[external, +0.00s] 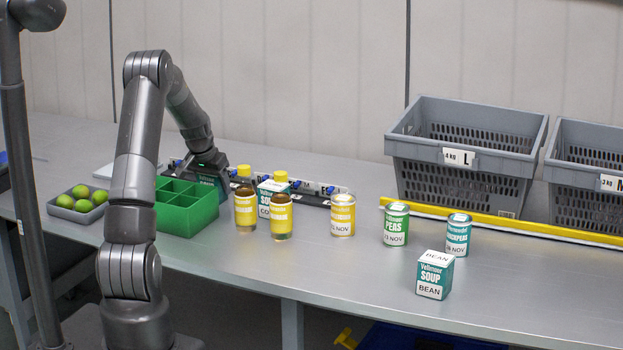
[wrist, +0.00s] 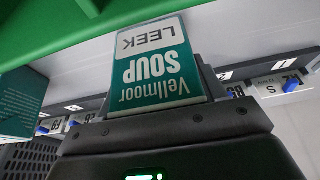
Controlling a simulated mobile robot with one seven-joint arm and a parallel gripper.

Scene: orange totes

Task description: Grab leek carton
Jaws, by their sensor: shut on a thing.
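The leek carton (wrist: 157,68) is a teal and white soup box, its "LEEK" label upside down in the wrist view. In the external view a teal part of it (external: 208,183) shows behind the green divided box (external: 190,213), which hides the rest. My gripper (external: 208,165) is shut on the leek carton, behind the green box and left of the bottles. In the wrist view the carton sits against the dark gripper body, and the fingertips are not clear. I cannot tell whether the carton touches the table.
Another soup carton (external: 268,186) stands right of my gripper, behind two yellow-labelled bottles (external: 245,208). Cans (external: 396,224) and a bean carton (external: 434,275) stand further right. Grey crates (external: 463,185) are at the back right. A grey tray of limes (external: 78,204) is left.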

